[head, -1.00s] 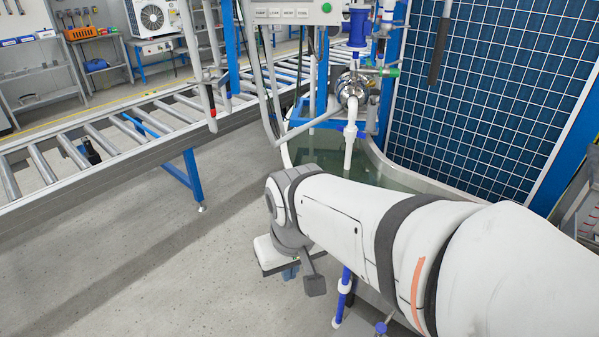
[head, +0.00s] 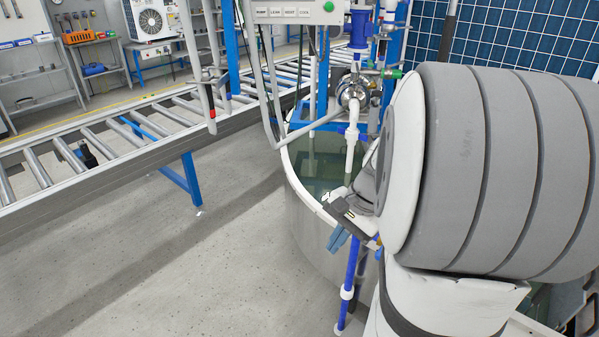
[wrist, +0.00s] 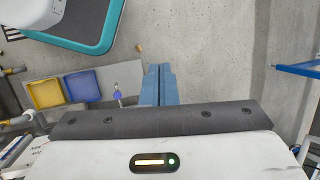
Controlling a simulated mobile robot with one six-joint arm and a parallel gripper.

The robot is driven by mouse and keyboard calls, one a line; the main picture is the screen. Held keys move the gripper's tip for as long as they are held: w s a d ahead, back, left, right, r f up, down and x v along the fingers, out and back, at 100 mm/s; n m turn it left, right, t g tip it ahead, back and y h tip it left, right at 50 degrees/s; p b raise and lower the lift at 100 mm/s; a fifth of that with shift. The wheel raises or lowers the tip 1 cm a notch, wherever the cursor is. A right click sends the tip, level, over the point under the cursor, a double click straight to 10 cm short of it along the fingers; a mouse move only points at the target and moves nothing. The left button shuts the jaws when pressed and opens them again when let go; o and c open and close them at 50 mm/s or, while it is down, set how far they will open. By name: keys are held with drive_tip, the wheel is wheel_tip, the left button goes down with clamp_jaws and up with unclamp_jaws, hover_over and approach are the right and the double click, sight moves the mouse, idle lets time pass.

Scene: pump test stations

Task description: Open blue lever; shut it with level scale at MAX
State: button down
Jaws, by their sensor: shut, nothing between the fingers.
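My gripper (head: 337,241) is low beside the front rim of the round water tank (head: 318,236) in the head view. In the wrist view its two blue fingers (wrist: 158,85) are together with nothing between them. A small blue handle-like part (wrist: 117,95) shows left of the fingers, apart from them; I cannot tell if it is the blue lever. A blue upright pipe with white fittings (head: 348,285) stands in front of the tank, below my gripper. I cannot make out a level scale or MAX mark. My arm hides the tank's right side.
A metal pump (head: 352,92) with a white outlet pipe hangs over the tank. A labelled panel (head: 297,12) is above it. A roller conveyor (head: 110,140) runs along the left. Yellow (wrist: 47,93) and blue (wrist: 83,85) trays show in the wrist view. The floor at front left is clear.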

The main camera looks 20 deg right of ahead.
drive_tip(key=s+d+f+m+t+y+b, duration=0.1)
drive_tip(key=s+d+f+m+t, duration=0.15)
drive_tip(key=d+m, duration=0.5)
drive_tip(key=s+d+f+m+t+b, duration=0.1)
drive_tip(key=s+d+f+m+t, duration=0.2)
drive_tip(key=d, duration=0.8)
drive_tip(key=s+d+f+m+t+y, duration=0.1)
drive_tip(key=d+f+m+t, duration=0.25)
drive_tip(key=d+m, duration=0.45)
drive_tip(key=w+a+f+b, duration=0.1)
drive_tip(key=w+a+f, duration=0.1)
drive_tip(key=w+f, duration=0.2)
drive_tip(key=w+a+f+n+b, duration=0.1)
drive_tip(key=w+a+f, duration=0.1)
drive_tip(key=w, duration=0.4)
drive_tip(key=shift+a+f+g, duration=0.3)
drive_tip(key=shift+f, duration=0.55)
drive_tip(key=shift+w+a+f, duration=0.15)
drive_tip(key=shift+w+a, duration=0.1)
drive_tip(key=shift+a, duration=0.2)
